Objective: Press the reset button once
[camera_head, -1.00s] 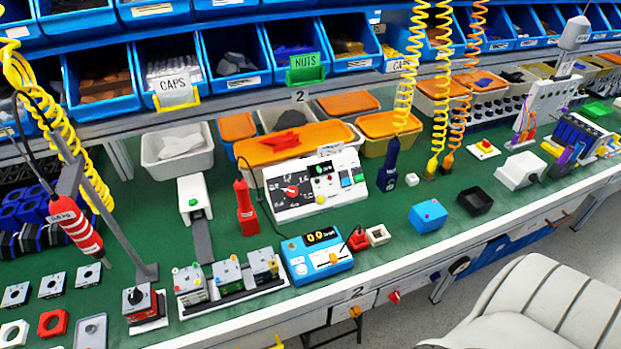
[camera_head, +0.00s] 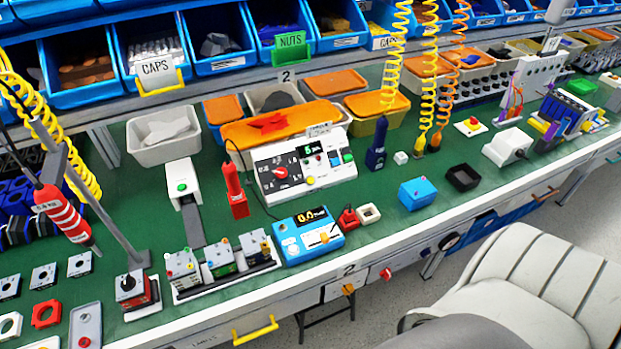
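A white control panel (camera_head: 300,193) stands in the middle of the green bench, tilted toward me. It has a red rotary knob (camera_head: 281,172), a small lit display, a yellow button (camera_head: 310,180), a blue button and a green button (camera_head: 348,157). The lettering is too small to read, so I cannot tell which button is the reset. A white box with a green button (camera_head: 182,188) stands to its left. Neither of my grippers is in view.
A blue meter (camera_head: 308,240) and a red handheld tool (camera_head: 235,190) are near the panel. Coiled yellow and orange cables hang behind and to the right. Small blocks (camera_head: 222,258) line the front edge. A grey chair (camera_head: 510,290) stands at lower right.

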